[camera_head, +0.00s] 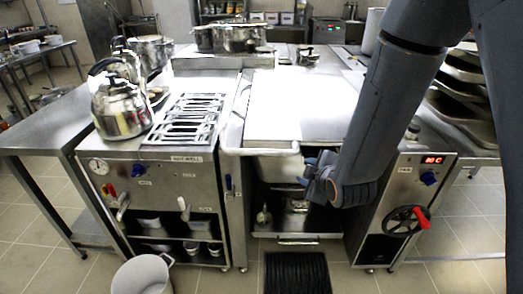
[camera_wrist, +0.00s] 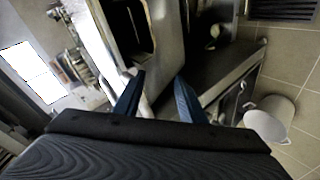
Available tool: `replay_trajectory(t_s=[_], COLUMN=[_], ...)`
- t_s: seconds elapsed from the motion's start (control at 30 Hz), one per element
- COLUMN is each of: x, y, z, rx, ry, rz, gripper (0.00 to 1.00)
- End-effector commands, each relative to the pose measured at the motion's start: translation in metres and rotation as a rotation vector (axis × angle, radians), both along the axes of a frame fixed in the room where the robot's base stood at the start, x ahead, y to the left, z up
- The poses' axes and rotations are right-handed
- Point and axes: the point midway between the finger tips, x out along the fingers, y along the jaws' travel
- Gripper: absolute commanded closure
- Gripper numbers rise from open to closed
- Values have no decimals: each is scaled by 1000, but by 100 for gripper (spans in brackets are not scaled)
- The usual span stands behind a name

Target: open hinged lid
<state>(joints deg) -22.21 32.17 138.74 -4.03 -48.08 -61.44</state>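The hinged lid (camera_head: 288,103) is a bright, flat metal cover. It appears to lie shut on the pan of the middle cooking unit, with the pan's rounded front rim (camera_head: 262,151) below it. My gripper (camera_head: 310,172) is just in front of the unit, near the right end of that rim. In the wrist view its two blue fingers (camera_wrist: 159,76) are spread apart with a visible gap and no object clearly held. A pale metal edge (camera_wrist: 103,45) runs down toward the left finger; I cannot tell whether it touches. My arm hides part of the lid's right side.
A stove with a kettle (camera_head: 121,108) and grates (camera_head: 187,118) stands to the left. A control panel with a red-handled wheel (camera_head: 407,220) is to the right. A white bucket (camera_head: 142,275) is on the floor at the front left, beside a dark floor grate (camera_head: 296,273).

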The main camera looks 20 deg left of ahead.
Motion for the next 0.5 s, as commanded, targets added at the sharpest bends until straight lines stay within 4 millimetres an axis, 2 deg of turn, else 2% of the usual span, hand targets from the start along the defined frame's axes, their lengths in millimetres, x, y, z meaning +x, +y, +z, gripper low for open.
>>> replay_trajectory(t_s=[0.03, 0.2, 0.33, 0.5], x=[-2, -8, -16, -17], y=[21, 71, 93, 106], z=[0, 13, 20, 25], rx=[-24, -85, -115, -130], ry=[-77, -324, -451, -526], rz=[73, 236, 303, 335], gripper=[63, 63, 63, 63])
